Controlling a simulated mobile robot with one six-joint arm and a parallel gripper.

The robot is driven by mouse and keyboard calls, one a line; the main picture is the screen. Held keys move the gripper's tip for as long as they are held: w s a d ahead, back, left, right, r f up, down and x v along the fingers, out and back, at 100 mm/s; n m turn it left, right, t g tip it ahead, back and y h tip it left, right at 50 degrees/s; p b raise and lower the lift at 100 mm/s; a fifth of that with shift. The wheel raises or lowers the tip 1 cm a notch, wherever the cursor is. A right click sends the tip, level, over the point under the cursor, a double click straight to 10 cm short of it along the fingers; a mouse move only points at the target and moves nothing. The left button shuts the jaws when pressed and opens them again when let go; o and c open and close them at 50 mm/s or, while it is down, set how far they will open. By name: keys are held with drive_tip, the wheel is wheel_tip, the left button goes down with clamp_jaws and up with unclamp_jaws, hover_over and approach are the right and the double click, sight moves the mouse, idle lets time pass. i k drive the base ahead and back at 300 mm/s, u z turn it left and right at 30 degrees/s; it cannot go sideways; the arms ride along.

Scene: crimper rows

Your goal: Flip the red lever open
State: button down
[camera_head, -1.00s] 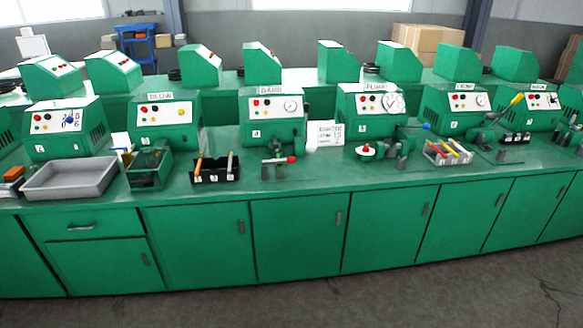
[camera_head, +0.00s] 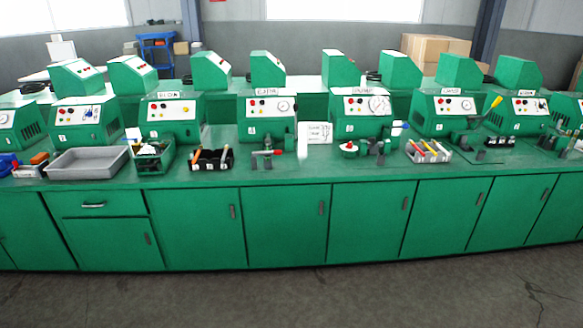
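A small fixture with a red-tipped lever (camera_head: 276,153) stands on the green bench top, in front of the machine with a gauge near the middle. The lever lies about level, its red end pointing right. A red knob on a round white base (camera_head: 349,148) sits further right. Beside it is a grey fixture with a blue-tipped handle (camera_head: 400,126). A yellow-tipped lever (camera_head: 493,105) slants up at the right. My gripper is not in view.
The long green bench (camera_head: 290,215) with cupboard doors crosses the view. A grey tray (camera_head: 88,163), a black holder (camera_head: 211,160) and a pale pen tray (camera_head: 428,152) stand along its front. A white sign (camera_head: 316,133) stands mid-bench. The floor (camera_head: 300,295) in front is clear.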

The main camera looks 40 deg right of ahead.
sight(277, 152)
drive_tip(key=k, duration=0.5)
drive_tip(key=u, duration=0.45)
drive_tip(key=i, duration=1.7)
drive_tip(key=z, duration=0.4)
